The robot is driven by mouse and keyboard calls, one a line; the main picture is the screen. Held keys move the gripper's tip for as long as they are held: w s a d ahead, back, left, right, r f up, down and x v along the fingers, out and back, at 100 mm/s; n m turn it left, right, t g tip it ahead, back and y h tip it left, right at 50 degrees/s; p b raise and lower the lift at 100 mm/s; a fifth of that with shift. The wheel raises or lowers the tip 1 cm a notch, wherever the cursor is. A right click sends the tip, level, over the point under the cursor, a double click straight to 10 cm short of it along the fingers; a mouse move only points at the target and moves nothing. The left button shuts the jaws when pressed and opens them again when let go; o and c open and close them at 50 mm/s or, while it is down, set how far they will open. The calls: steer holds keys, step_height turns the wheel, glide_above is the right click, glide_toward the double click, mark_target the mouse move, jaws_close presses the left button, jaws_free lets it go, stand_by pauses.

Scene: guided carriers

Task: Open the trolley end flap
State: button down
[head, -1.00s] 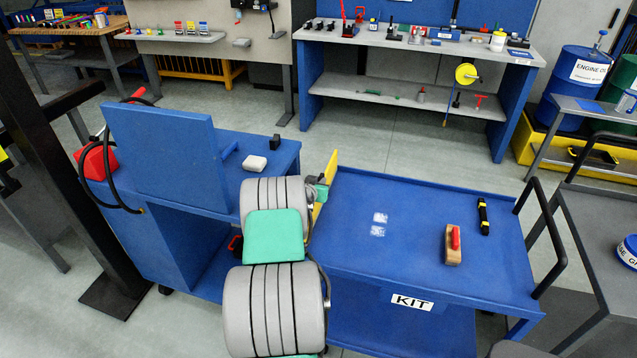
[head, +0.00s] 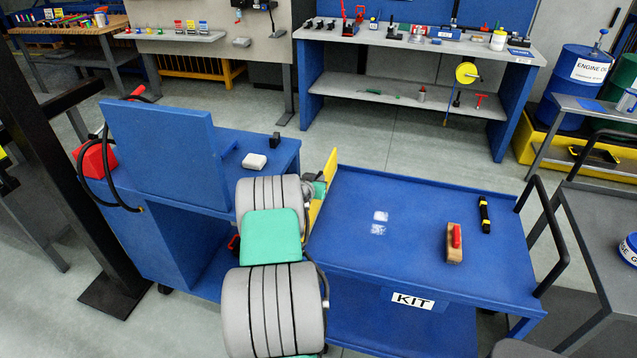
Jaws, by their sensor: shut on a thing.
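The blue KIT trolley (head: 390,275) stands at the centre right, with a white KIT label on its front side.
A brush with a wooden back and red handle (head: 454,243) and a black and yellow tool (head: 485,214) lie on the trolley top. A blue cart (head: 165,160) with an upright panel stands close on the left. A black handle (head: 548,235) rises at the trolley's right end.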

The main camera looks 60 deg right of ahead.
steer(key=w+a+f+n+g+b, duration=0.1)
steer(key=w+f+n+b, duration=0.1)
steer(key=w+b, duration=0.5)
steer(key=shift+f+n+g+h+b, duration=0.3)
steer(key=shift+f+n+g+b, duration=0.15)
steer(key=shift+b, duration=2.1)
steer(key=shift+a, duration=0.1)
steer(key=c, duration=1.5)
jaws_free()
steer(key=shift+o, duration=0.5)
steer(key=shift+r, duration=0.1)
